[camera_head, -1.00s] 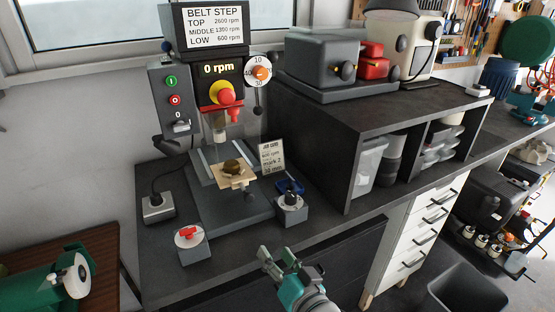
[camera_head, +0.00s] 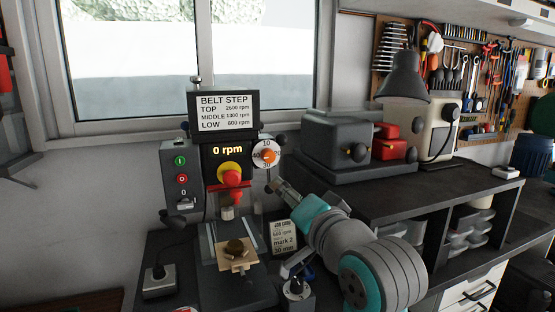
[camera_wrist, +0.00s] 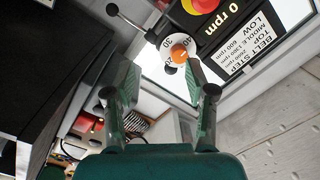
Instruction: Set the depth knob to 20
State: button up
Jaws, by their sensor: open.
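The depth knob (camera_head: 268,155) is a small orange knob in the middle of a white numbered dial, on the right side of the drill press head. In the head view 10 is at the top, 40 at the left and 30 at the bottom; its exact setting is too small to tell. In the wrist view the knob (camera_wrist: 180,52) shows just beyond the fingertips, nearer the right finger. My gripper (camera_wrist: 160,70) is open and empty, its green fingers spread. In the head view my gripper (camera_head: 281,188) is just below and right of the dial, apart from it.
The drill press display (camera_head: 228,150) reads 0 rpm, with a red and yellow stop button (camera_head: 230,174) below. A thin black lever hangs by the dial. A job card (camera_head: 284,238) stands below my arm. A grey machine (camera_head: 340,143) sits on the cabinet at right.

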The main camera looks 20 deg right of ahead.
send_near(271, 158)
jog(key=w, duration=0.9)
jog(key=shift+w+a, duration=0.25)
jog(key=shift+a, duration=0.15)
grip_shut()
